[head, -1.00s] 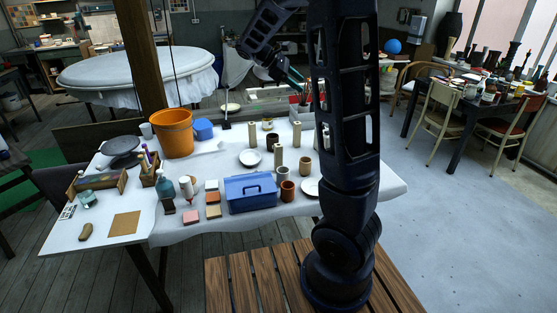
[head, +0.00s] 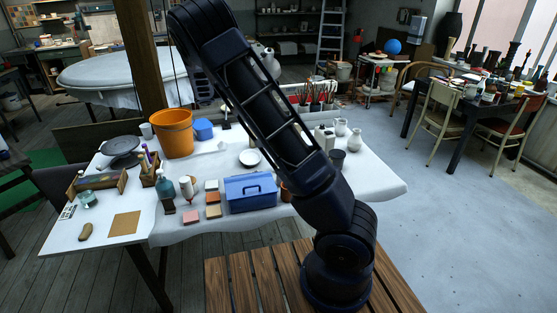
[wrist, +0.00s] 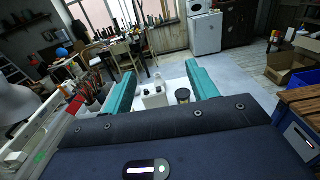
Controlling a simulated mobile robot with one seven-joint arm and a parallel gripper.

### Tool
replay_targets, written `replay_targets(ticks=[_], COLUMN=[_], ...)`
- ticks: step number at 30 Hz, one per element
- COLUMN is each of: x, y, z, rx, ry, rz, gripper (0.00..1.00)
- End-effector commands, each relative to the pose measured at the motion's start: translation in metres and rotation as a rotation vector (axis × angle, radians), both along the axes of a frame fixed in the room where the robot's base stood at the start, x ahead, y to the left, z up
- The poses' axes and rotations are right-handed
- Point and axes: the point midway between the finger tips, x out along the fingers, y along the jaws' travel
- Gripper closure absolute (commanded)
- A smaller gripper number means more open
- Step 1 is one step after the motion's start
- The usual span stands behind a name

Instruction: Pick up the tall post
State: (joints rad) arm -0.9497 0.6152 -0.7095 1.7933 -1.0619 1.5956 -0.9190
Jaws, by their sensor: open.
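My gripper (wrist: 160,70) shows in the wrist view as two teal fingers, spread wide with nothing held between them. It points out over the white table toward the far side of the room. In the head view my raised arm covers the middle of the table, where several beige posts stood in the earlier frame. I cannot tell how far the gripper is from any post.
The white table (head: 377,181) also holds a blue toolbox (head: 250,193), an orange bucket (head: 172,133), a white plate (head: 249,158) and a dark cup (head: 337,160). The dark cup also shows between the fingers in the wrist view (wrist: 182,96). Grey floor at right is clear.

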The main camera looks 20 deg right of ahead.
Motion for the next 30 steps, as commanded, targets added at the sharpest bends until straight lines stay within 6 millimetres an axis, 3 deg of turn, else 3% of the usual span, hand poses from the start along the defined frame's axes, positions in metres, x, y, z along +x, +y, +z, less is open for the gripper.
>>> replay_targets(ticks=[9,18,24,30], x=[0.000,0.000,0.000,0.000], y=[-0.001,-0.001,-0.001,-0.004], z=[-0.128,-0.240,-0.284,-0.296], rx=[-0.005,-0.002,0.001,0.002], ry=[0.005,0.003,0.000,-0.002], rz=[-0.002,-0.001,0.000,-0.002], gripper=[0.42,0.42,0.42,0.42])
